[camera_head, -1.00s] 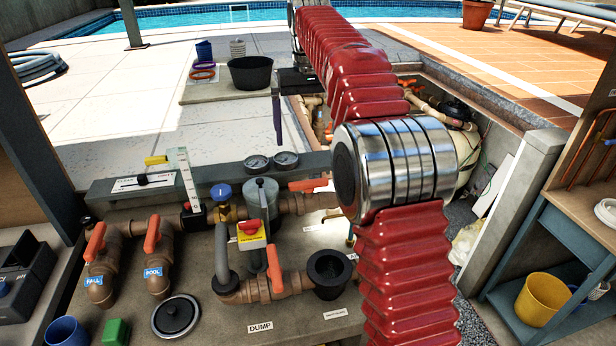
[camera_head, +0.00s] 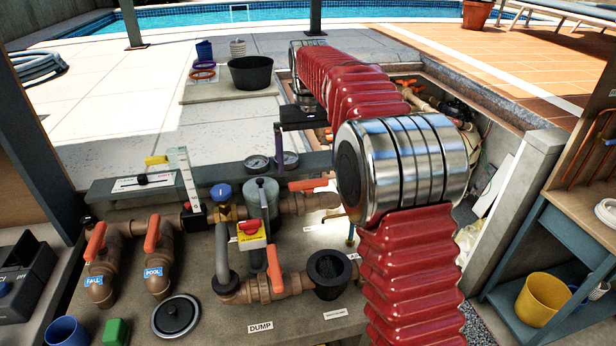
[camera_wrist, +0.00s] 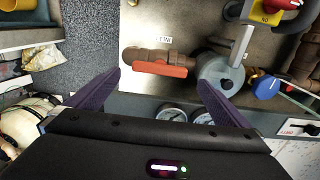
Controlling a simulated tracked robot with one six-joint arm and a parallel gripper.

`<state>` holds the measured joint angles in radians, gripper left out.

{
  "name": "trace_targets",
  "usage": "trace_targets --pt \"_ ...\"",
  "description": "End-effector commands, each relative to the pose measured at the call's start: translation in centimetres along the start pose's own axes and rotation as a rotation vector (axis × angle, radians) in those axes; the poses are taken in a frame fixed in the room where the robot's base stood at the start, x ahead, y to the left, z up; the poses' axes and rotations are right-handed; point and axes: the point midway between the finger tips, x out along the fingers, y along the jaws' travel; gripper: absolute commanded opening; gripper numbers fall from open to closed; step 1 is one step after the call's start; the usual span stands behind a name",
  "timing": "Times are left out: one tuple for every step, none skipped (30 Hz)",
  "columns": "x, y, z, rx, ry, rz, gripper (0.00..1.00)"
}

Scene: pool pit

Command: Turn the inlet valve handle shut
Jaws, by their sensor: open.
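The inlet valve handle (camera_head: 308,184) is an orange lever lying along its brown pipe, right of the gauges in the head view. In the wrist view the handle (camera_wrist: 160,69) shows whole at the centre, next to a small upside-down label that appears to read INLET (camera_wrist: 163,40). My gripper (camera_wrist: 159,79) is open, with its purple fingers spread to either side of the handle in that picture. I cannot tell the height between the fingers and the handle. In the head view my gripper (camera_head: 278,150) shows behind the gauges, with one purple finger visible.
Two round gauges (camera_head: 285,161), a grey-lidded strainer pot (camera_head: 262,203) and a blue knob (camera_head: 221,192) crowd close to the inlet pipe. Other orange-handled valves (camera_head: 275,268) stand on the same bench. A black cup (camera_head: 329,274) sits in front.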

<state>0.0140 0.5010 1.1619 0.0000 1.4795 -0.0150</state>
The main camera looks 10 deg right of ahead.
Motion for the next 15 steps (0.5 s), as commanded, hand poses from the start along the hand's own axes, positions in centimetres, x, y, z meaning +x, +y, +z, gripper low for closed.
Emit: trace_targets --pt "0.8 0.0 0.0 0.0 -0.002 0.0 1.0" --pt "1.3 0.0 0.1 0.0 -0.003 0.0 1.0" --pt "1.9 0.0 0.0 0.0 -0.001 0.0 1.0" --pt "2.4 0.0 0.1 0.0 -0.002 0.0 1.0" --pt "2.8 0.0 0.1 0.0 -0.002 0.0 1.0" --pt "3.3 0.0 0.0 0.0 -0.001 0.0 1.0" --pt "3.7 0.0 0.0 0.0 -0.002 0.0 1.0" --pt "4.0 0.0 0.0 0.0 -0.002 0.0 1.0" --pt "4.4 0.0 0.0 0.001 0.0 0.0 1.0" --pt "4.6 0.0 0.0 0.001 0.0 0.0 1.0" --pt "4.8 0.0 0.0 0.001 0.0 0.0 1.0" --pt "5.1 0.0 0.0 0.001 0.0 0.0 1.0" --pt "5.2 0.0 0.0 0.001 0.0 0.0 1.0" --pt "5.3 0.1 0.0 0.001 0.0 0.0 1.0" --pt "5.3 0.1 0.0 0.001 0.001 0.0 1.0"
